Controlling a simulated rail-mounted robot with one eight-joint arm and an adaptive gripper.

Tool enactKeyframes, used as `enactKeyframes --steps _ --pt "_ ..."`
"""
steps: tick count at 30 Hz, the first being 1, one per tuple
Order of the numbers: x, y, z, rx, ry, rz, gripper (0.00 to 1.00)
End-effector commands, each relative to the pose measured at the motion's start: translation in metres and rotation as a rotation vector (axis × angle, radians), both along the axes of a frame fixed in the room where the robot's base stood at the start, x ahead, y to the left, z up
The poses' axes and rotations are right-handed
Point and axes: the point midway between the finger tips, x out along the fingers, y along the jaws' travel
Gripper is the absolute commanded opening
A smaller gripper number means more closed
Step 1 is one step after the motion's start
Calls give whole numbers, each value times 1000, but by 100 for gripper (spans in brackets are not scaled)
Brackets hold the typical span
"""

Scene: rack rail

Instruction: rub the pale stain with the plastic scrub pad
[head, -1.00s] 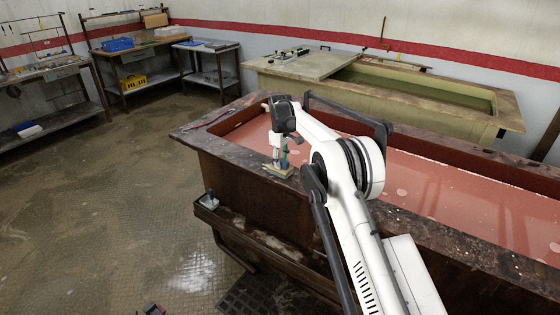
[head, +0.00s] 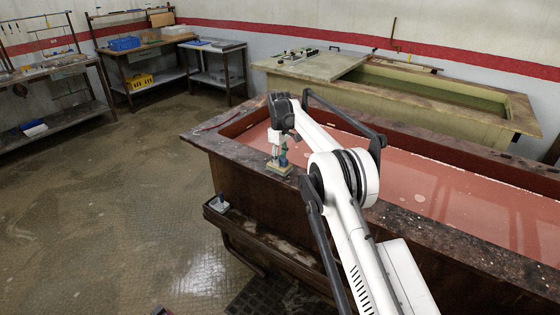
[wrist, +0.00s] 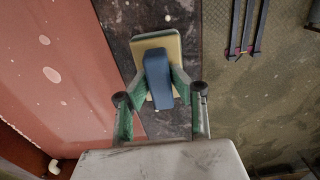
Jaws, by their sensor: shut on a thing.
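The scrub pad (wrist: 155,45) is a pale yellow block with a blue handle (wrist: 157,78). My gripper (head: 279,152) is shut on the handle, with its green fingers on both sides in the wrist view. The pad (head: 279,168) is flat over the dark, worn rim of the red tank (wrist: 122,28); whether it touches the rim is not clear. I cannot pick out the pale stain for certain. Small whitish specks show on the rim near the pad, and the rim under the pad is hidden.
Pinkish liquid with pale blotches (head: 445,205) fills the tank beside the rim. A small white block with a blue top (head: 220,204) sits on a ledge along the tank's outer side. A greenish tank (head: 385,92) stands behind. Floor at left is open.

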Motion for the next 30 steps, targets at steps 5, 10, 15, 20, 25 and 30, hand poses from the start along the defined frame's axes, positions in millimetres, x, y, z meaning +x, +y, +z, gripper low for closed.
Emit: enactKeyframes --steps 5,10,15,20,25,30 --pt "0 -2 30 0 0 -2 0" --pt "1 -4 46 0 0 -4 0" --pt "1 -6 62 0 0 -6 0" --pt "2 -7 76 0 0 -7 0" --pt "2 -8 82 0 0 -8 0" --pt "2 -8 82 0 0 -8 0"
